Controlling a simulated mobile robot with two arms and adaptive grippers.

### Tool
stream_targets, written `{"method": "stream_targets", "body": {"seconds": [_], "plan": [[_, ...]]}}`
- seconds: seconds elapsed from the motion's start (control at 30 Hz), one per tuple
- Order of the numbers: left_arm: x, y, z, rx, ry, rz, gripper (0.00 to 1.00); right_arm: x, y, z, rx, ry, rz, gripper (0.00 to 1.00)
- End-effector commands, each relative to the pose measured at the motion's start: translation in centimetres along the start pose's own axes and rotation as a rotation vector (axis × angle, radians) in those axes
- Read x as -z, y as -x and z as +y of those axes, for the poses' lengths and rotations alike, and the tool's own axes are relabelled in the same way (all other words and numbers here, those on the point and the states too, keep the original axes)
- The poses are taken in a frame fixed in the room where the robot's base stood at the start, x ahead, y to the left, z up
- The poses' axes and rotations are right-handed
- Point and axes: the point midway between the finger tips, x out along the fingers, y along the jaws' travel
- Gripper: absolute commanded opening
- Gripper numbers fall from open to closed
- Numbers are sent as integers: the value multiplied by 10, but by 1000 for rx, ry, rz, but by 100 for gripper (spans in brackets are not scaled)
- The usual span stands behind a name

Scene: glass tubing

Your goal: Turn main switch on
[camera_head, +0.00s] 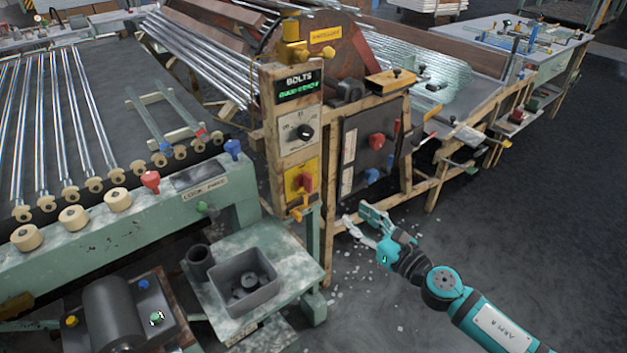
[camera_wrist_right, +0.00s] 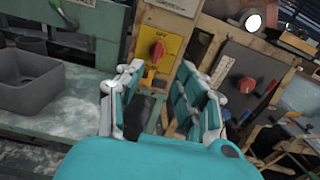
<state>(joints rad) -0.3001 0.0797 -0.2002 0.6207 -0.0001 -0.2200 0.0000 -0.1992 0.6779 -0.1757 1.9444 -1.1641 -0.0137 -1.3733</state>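A red rotary switch (camera_head: 306,182) sits on a yellow plate on the wooden control post, below a panel with a black dial (camera_head: 305,132). This red-on-yellow switch looks like the main switch; its label is too small to read. It also shows in the right wrist view (camera_wrist_right: 158,50), upright and ahead of the fingers. My right gripper (camera_head: 358,216) is open and empty, below and to the right of the switch, apart from it. In the right wrist view its two fingers (camera_wrist_right: 162,82) are spread, with the switch above the gap between them. My left gripper is not in view.
A dark panel (camera_head: 352,150) with a red knob (camera_head: 377,141) and a blue knob stands right of the post. A grey bin (camera_head: 226,291) sits on a green stand at lower left. A table with glass tubes is at left. Floor around my right arm is mostly clear.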

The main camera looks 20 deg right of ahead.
Motion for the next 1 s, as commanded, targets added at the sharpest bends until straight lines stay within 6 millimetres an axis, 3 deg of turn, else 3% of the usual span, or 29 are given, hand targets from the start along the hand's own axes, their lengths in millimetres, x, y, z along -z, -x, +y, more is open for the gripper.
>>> {"method": "stream_targets", "body": {"seconds": [0.17,0.7,1.0], "plan": [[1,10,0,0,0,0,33,-5,-22,-1,1,3,-4,37],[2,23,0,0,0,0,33,-2,-138,-1,3,-5,-3,37],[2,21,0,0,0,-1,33,0,-170,-1,2,-3,-1,37]]}}
